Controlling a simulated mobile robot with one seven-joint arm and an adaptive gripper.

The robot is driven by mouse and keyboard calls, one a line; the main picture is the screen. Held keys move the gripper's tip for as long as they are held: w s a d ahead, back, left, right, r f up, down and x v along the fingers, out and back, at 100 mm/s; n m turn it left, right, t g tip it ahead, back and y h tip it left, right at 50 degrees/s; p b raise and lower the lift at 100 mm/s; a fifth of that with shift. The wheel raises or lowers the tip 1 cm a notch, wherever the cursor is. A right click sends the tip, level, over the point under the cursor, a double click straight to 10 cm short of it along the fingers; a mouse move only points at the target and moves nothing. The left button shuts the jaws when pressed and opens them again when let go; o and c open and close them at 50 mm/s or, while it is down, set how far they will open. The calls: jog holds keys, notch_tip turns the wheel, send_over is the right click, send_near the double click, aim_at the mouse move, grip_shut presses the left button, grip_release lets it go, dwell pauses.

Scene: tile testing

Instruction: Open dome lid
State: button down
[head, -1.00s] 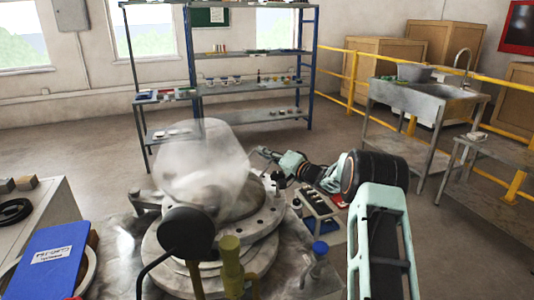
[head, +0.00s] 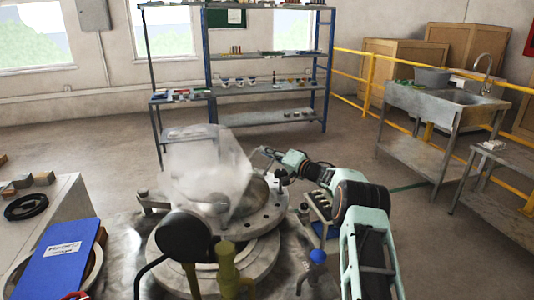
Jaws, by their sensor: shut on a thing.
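The dome lid (head: 205,172) is a cloudy, see-through dome. It stands tilted over a round metal apparatus (head: 262,222) with a bolted flange, left of the picture's middle. My gripper (head: 271,158) is at the dome's right side, with my arm reaching in from the right. It is shut on the dome lid near its right edge. The exact contact is small and hard to make out. A dark round disc (head: 186,237) and olive-coloured fittings (head: 227,268) stand in front of the apparatus and hide part of it.
A blue binder (head: 62,252) and a black ring (head: 26,207) lie on the left. A small rack (head: 321,212) and a blue-topped knob (head: 318,257) are right of the apparatus, close to my arm. Shelving (head: 262,88) stands behind, and a sink bench (head: 445,105) at the right.

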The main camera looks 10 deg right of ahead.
jog(key=c, duration=2.1)
grip_release()
jog(key=shift+s+d, duration=0.1)
jog(key=v, duration=1.1)
jog(key=shift+s+d, duration=0.25)
jog(key=shift+s, duration=0.05)
